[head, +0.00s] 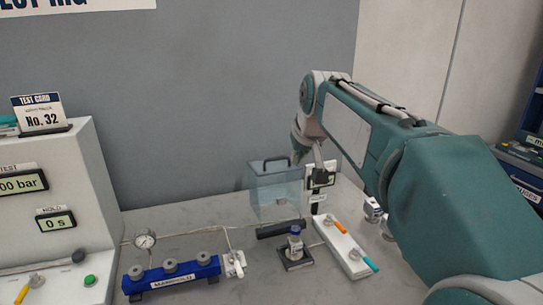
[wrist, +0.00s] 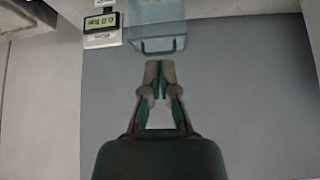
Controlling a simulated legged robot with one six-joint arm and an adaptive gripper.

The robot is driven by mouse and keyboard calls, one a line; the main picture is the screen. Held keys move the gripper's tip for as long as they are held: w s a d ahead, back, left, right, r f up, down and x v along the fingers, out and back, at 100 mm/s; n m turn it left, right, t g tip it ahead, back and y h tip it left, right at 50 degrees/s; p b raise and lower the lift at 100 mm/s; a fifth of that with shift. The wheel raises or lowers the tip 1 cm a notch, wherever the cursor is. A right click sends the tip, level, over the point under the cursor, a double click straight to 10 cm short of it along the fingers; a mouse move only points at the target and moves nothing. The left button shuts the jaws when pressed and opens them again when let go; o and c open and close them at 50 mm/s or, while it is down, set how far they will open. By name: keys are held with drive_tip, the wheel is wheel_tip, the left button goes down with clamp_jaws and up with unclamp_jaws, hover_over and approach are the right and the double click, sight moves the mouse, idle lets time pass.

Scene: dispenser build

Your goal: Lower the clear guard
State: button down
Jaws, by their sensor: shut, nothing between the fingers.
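The clear guard (head: 274,190) is a see-through bluish box with a dark handle (head: 277,161) at its top edge. In the head view it stands upright behind a black bar (head: 281,229) on the bench, near the back wall. In the wrist view the guard (wrist: 158,16) is at the top middle, with its handle (wrist: 158,51) towards my fingertips. My gripper (wrist: 158,68) is shut and empty, its tips close to the handle; I cannot tell whether they touch. In the head view my gripper (head: 299,156) is small and partly hidden by my arm, just right of the handle.
A small display (head: 320,178) stands right of the guard. A grey console (head: 85,170) stands left.

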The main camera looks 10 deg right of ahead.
drive_tip(key=w, duration=1.1)
drive_tip(key=n, duration=0.1)
hover_over(273, 168)
drive_tip(key=s, duration=0.2)
wheel_tip(273, 168, down, 2)
drive_tip(key=shift+t+y, duration=0.3)
drive_tip(key=shift+t, duration=0.1)
drive_tip(key=x, duration=1)
drive_tip(key=shift+d+f, duration=0.2)
drive_tip(key=shift+d, duration=0.05)
drive_tip(key=shift+s+d, duration=0.2)
drive_tip(key=shift+s, duration=0.75)
drive_tip(key=shift+s+d, duration=0.2)
drive_tip(key=shift+s, duration=0.75)
drive_tip(key=shift+a, duration=0.1)
